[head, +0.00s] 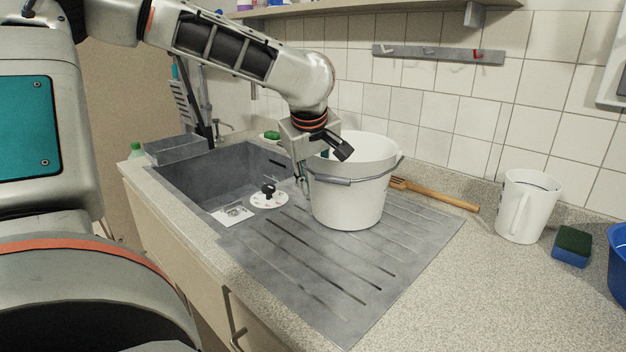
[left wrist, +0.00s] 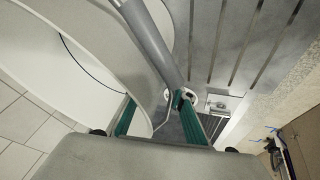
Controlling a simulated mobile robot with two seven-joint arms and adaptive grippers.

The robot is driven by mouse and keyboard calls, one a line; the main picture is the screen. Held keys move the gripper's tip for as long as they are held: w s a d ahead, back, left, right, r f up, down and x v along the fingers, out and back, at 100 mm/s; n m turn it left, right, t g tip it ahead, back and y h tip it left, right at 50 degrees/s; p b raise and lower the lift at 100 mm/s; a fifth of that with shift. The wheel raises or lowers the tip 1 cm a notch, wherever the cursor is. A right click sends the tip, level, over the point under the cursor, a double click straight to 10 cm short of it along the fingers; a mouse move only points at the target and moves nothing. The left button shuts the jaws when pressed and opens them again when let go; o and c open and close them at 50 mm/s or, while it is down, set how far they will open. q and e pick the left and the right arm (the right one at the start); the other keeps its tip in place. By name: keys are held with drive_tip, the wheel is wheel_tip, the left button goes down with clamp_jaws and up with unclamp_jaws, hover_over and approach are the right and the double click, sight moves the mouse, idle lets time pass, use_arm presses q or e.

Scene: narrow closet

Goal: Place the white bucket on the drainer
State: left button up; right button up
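The white bucket (head: 350,199) stands upright on the ribbed grey drainer (head: 300,275) beside the sink. Its handle with a grey grip (head: 335,181) hangs down on the near side. My left gripper (head: 312,168) is at the bucket's left rim, pointing down. In the left wrist view, its green-padded fingers (left wrist: 158,115) are spread apart, with the wall of the bucket (left wrist: 135,75) between them, one finger inside and one outside. The handle grip (left wrist: 152,42) runs close to the outer finger. The drainer slots (left wrist: 230,40) show beside the bucket. My right gripper is not in view.
The grey sink basin (head: 215,178) lies left of the drainer. A wooden-handled brush (head: 440,195) lies behind the bucket. A white jug (head: 527,206), a blue-green sponge (head: 572,246) and a blue container (head: 618,270) stand to the right. The front right counter is clear.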

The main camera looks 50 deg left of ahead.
use_arm(q)
drive_tip(key=shift+d+r, duration=0.1)
drive_tip(key=shift+r, duration=0.25)
drive_tip(key=p+v, duration=0.3)
drive_tip(key=v, duration=0.8)
drive_tip(key=shift+r, duration=0.25)
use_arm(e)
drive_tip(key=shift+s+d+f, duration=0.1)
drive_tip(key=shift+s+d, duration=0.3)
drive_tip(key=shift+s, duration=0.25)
use_arm(q)
drive_tip(key=shift+s+d, duration=0.1)
drive_tip(key=shift+d, duration=0.05)
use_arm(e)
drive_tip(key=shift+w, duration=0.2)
use_arm(q)
drive_tip(key=shift+s+f, duration=0.1)
